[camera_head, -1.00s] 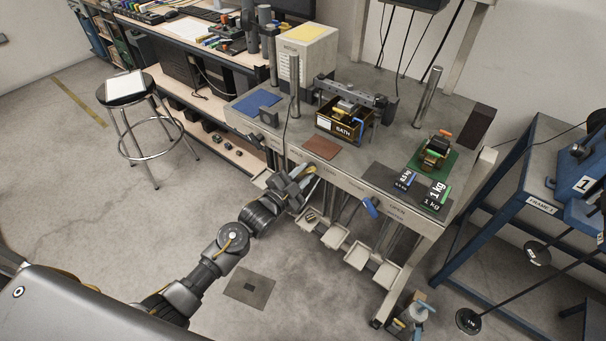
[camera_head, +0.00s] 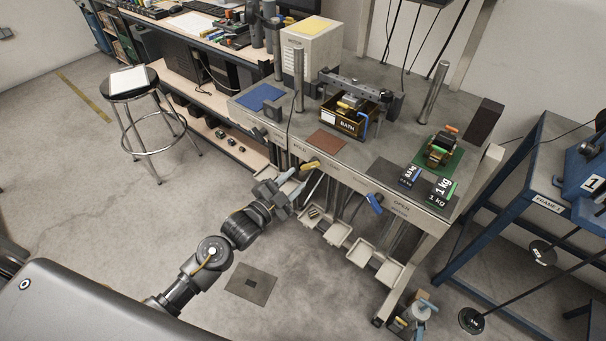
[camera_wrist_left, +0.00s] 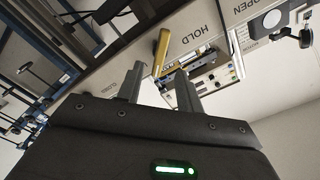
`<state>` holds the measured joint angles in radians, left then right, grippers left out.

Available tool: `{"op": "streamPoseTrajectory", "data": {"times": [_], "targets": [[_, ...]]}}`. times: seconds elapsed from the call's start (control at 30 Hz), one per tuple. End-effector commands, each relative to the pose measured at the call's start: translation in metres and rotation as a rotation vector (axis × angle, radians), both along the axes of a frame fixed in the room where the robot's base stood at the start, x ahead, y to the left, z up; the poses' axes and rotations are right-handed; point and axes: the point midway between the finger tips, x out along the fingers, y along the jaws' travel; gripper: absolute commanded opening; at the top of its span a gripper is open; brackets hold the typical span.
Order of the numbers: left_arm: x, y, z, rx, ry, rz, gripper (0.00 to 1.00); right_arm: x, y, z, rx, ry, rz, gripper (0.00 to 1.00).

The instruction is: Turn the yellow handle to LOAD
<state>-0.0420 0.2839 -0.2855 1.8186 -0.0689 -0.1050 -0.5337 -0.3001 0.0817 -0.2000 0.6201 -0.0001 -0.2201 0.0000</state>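The yellow handle (camera_head: 310,165) sits on the front edge of the grey bench, below the lettering there. In the left wrist view the yellow handle (camera_wrist_left: 161,52) lies just beyond my fingertips, near the word HOLD. I cannot read a LOAD label clearly. My right gripper is not in view.
A blue handle (camera_head: 375,203) is further right on the same bench front, near OPEN. Pale trays (camera_head: 337,234) hang below the edge. The BATH box (camera_head: 345,127) and black weights (camera_head: 440,190) stand on top. The floor around my left arm is mostly clear.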

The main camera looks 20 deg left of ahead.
Motion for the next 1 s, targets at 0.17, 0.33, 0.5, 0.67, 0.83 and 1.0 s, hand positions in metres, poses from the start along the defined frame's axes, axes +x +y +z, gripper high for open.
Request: {"op": "streamPoseTrajectory", "data": {"times": [0.17,0.33,0.5,0.67,0.83,1.0], "targets": [[-0.029,0.011,-0.002,0.001,0.001,-0.001,0.36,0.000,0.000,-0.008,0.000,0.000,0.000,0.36],[-0.041,0.016,0.000,0.000,-0.001,-0.001,0.36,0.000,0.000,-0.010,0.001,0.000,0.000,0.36],[-0.043,0.017,0.000,0.000,0.000,0.000,0.36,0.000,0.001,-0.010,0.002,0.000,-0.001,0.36],[-0.042,0.017,0.000,0.000,0.000,0.000,0.36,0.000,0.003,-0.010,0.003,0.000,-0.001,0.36],[-0.042,0.017,0.000,0.000,0.000,0.000,0.36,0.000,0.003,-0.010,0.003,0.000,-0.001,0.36],[-0.042,0.018,-0.003,-0.054,0.033,0.005,0.36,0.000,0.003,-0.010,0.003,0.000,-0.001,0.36]]}}
